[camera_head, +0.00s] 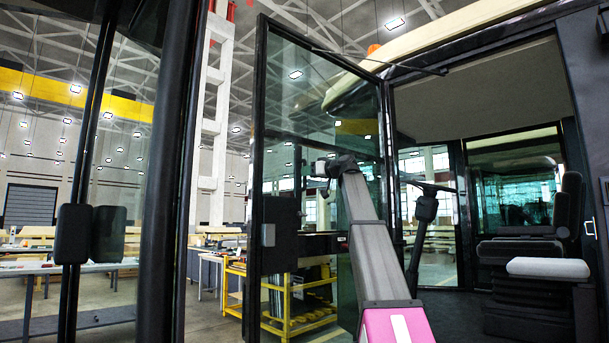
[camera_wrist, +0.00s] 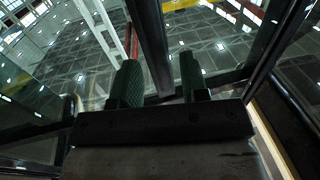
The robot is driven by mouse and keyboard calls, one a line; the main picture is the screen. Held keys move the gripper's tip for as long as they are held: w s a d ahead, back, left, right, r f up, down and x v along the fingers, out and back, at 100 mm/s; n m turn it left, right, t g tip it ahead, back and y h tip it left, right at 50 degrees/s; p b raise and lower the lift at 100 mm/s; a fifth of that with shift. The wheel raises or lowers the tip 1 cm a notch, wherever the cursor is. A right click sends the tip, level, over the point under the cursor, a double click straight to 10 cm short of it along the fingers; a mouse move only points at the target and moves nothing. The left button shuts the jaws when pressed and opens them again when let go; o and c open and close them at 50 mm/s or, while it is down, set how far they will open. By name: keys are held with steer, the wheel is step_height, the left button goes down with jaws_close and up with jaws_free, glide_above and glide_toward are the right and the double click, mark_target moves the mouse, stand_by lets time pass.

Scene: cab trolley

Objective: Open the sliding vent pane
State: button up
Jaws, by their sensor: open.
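The cab door (camera_head: 260,120) stands open, a black frame with clear glass (camera_head: 318,85) and a dark bar across its middle. The outline of the sliding vent pane is not clear, and I cannot tell which glass section it is. My gripper (camera_head: 322,168) is at the door's window, just below the crossbar, small and partly hidden by the wrist. In the wrist view my gripper (camera_wrist: 160,82) is open, with a green pad on each side. A dark bar (camera_wrist: 152,40) runs between the pads, with gaps showing; I cannot tell whether it belongs to the pane.
To the right, the cab holds a steering wheel (camera_head: 432,187) and a black seat (camera_head: 540,235). A yellow cart (camera_head: 290,312) stands behind the door. Dark cab posts (camera_head: 172,170) and a mirror-like black block (camera_head: 73,234) are at left.

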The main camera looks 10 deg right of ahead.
steer(key=shift+x, duration=1.4)
jaws_close()
glide_toward(338, 180)
steer(key=x, duration=0.5)
steer(key=shift+w+a, duration=0.1)
steer(key=shift+a, duration=0.05)
jaws_free()
